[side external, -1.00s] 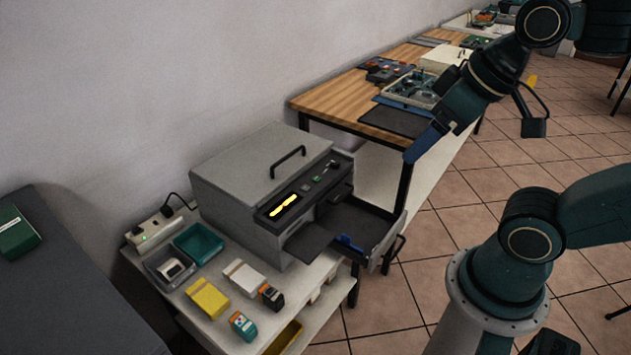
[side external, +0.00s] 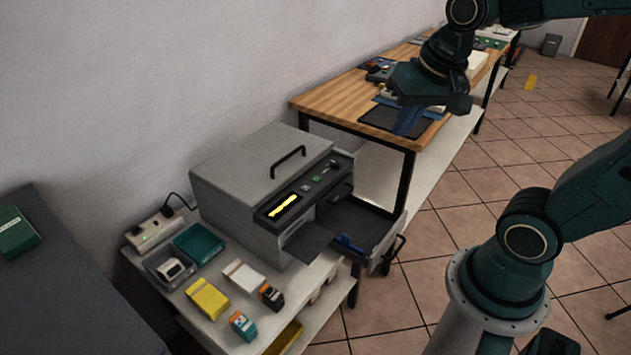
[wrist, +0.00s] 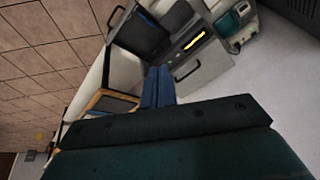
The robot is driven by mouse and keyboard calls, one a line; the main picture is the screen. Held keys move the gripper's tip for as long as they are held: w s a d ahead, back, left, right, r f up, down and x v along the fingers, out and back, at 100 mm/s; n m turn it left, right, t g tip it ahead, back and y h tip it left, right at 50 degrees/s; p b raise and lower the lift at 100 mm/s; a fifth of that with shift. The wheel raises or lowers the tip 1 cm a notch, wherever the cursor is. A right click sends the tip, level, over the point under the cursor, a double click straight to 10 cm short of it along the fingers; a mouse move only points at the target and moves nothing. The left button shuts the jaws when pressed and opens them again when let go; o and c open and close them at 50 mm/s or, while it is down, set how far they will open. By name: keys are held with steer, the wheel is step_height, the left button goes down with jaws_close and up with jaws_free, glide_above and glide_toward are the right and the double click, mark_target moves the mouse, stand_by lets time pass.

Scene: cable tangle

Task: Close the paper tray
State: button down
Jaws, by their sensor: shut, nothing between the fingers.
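The grey printer-like machine (side external: 262,185) stands on the white side table. Its dark paper tray (side external: 362,226) is pulled out to the right, with a blue part inside and a handle (side external: 396,250) on its outer end. In the wrist view the open tray (wrist: 142,35) is at the top, beside the machine (wrist: 205,68). My gripper (side external: 408,122) is shut and empty, its blue fingers pointing down, above and behind the tray and apart from it. The fingers also show in the wrist view (wrist: 158,84).
A wooden workbench (side external: 335,100) with parts and a dark mat stands behind the machine. A power strip (side external: 155,232), teal bin (side external: 199,242), yellow packet (side external: 207,299) and small boxes lie in front of the machine. Open tiled floor (side external: 450,200) lies to the right.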

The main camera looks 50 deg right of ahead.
steer(key=w+d+f+m+g, duration=0.2)
steer(key=w+d+f+m, duration=0.2)
steer(key=d+f+m, duration=0.3)
steer(key=w+d+f+m+g, duration=0.2)
steer(key=w+d+f+m, duration=0.1)
steer(key=d+f+m, duration=0.45)
steer(key=s+d+f+m+g, duration=0.1)
steer(key=s+d+f+m, duration=0.1)
steer(key=d+f+m, duration=0.3)
steer(key=s+d+f+m+g, duration=0.2)
steer(key=d+f+m, duration=0.4)
steer(key=f+m, duration=0.3)
step_height(320, 180, down, 3)
steer(key=shift+s+d+g+y, duration=0.3)
steer(key=shift+s+y, duration=0.1)
steer(key=shift+s, duration=0.2)
steer(key=shift+m, duration=0.25)
steer(key=x, duration=1)
steer(key=shift+w, duration=2.05)
